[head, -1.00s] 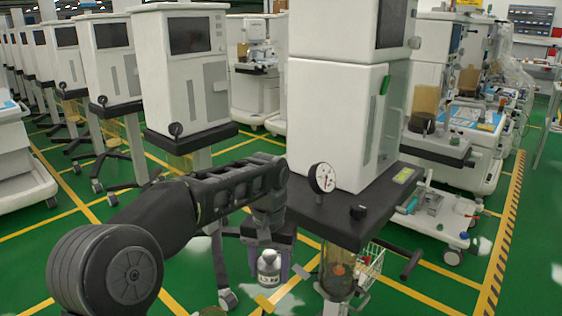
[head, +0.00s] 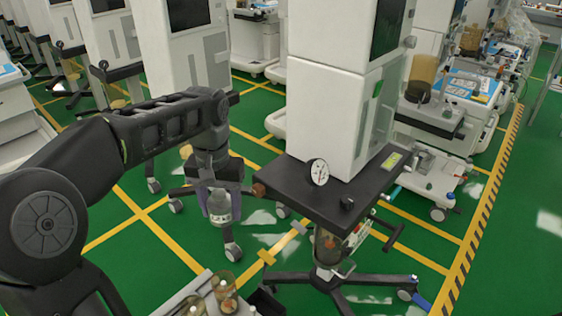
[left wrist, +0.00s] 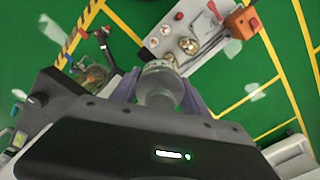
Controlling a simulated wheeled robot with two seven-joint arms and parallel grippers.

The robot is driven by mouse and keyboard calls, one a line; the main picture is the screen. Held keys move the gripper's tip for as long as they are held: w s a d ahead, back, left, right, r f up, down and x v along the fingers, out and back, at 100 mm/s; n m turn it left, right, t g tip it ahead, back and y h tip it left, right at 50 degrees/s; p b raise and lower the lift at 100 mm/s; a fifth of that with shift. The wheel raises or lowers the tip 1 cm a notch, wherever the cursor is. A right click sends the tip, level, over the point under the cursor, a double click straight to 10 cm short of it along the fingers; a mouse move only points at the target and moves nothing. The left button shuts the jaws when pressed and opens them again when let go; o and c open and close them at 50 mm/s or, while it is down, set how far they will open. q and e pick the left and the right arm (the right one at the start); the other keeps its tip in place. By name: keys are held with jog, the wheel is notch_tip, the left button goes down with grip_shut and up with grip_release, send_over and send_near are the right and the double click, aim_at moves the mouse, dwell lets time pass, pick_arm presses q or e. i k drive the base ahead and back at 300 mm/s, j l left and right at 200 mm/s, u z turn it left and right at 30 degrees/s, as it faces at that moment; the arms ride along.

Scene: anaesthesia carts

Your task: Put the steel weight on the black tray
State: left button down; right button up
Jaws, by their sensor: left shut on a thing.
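The steel weight (head: 220,204) is a shiny, bottle-shaped piece held upright between the fingers of my left gripper (head: 219,192). In the left wrist view the weight (left wrist: 160,84) shows between the two purple-grey fingers of the gripper (left wrist: 160,92), which is shut on it. The black tray (head: 300,193) appears to be the flat black shelf on the front of the near white cart. It carries a round dial gauge and a black knob. In the head view the weight hangs left of this shelf, apart from it. My right gripper is not in view.
A pale grey surface (head: 180,296) with brass-coloured pieces is at the bottom edge; it also shows in the left wrist view (left wrist: 166,30). A glass canister (head: 328,247) hangs under the black shelf. Wheeled white machines stand behind. Green floor shows between.

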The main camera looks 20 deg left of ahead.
aim_at(274, 176)
jog(key=i, duration=1)
